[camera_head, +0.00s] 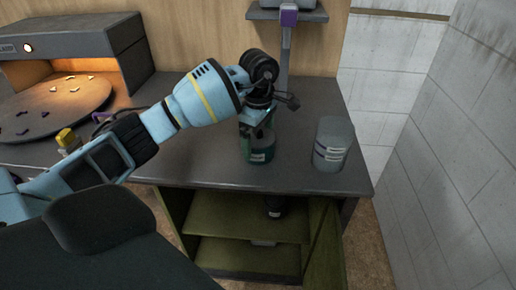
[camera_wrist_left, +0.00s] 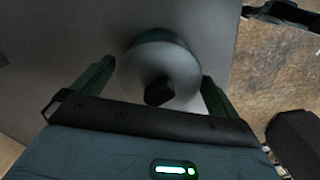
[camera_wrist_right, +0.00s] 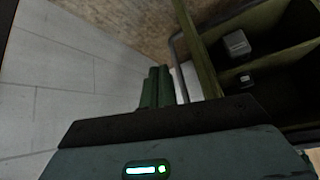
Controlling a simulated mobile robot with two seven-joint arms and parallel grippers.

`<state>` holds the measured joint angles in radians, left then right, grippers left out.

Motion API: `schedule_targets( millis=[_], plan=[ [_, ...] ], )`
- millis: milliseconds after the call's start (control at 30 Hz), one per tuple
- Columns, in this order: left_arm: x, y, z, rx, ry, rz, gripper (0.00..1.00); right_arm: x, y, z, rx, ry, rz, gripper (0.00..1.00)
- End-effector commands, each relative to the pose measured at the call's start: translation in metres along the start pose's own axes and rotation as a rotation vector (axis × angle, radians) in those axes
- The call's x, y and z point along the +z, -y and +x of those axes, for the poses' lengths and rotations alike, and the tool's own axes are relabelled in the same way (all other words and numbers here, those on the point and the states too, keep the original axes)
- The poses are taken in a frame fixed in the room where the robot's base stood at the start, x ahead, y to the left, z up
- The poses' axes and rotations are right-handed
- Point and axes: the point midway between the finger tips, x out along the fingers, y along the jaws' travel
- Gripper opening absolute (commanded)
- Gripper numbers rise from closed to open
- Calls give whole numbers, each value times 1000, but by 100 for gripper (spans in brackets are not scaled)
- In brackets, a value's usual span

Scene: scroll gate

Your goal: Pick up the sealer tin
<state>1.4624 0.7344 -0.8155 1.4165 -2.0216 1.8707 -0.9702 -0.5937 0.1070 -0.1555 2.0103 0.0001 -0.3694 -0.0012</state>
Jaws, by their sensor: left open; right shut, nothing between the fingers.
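A teal tin (camera_head: 261,152) with a pale label stands upright on the grey counter, under my left gripper (camera_head: 258,122). In the left wrist view the tin (camera_wrist_left: 160,62) shows from above, with a grey round top and a dark knob. The open fingers of my left gripper (camera_wrist_left: 158,78) are on either side of it, not closed on it. A second, grey tin (camera_head: 332,146) with a label stands to the right, near the counter's edge. The labels are too small to read. My right gripper (camera_wrist_right: 156,87) is shut and empty, low beside the open cabinet.
A post with a purple part (camera_head: 289,16) stands behind the tins. A green cabinet (camera_head: 245,226) is open below. A tiled wall (camera_head: 455,130) bounds the right.

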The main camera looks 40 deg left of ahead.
Motion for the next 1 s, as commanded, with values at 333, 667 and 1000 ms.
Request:
schedule_targets(
  millis=[333,667,1000],
  plan=[
    [-1,0,26,2,0,1,99,-2,0,-1,1,-4,0,0],
    [-1,0,26,2,0,1,74,-2,0,-1,1,-3,0,0],
    [-1,-1,25,3,1,1,50,-1,0,-1,1,-2,0,0]
  ],
)
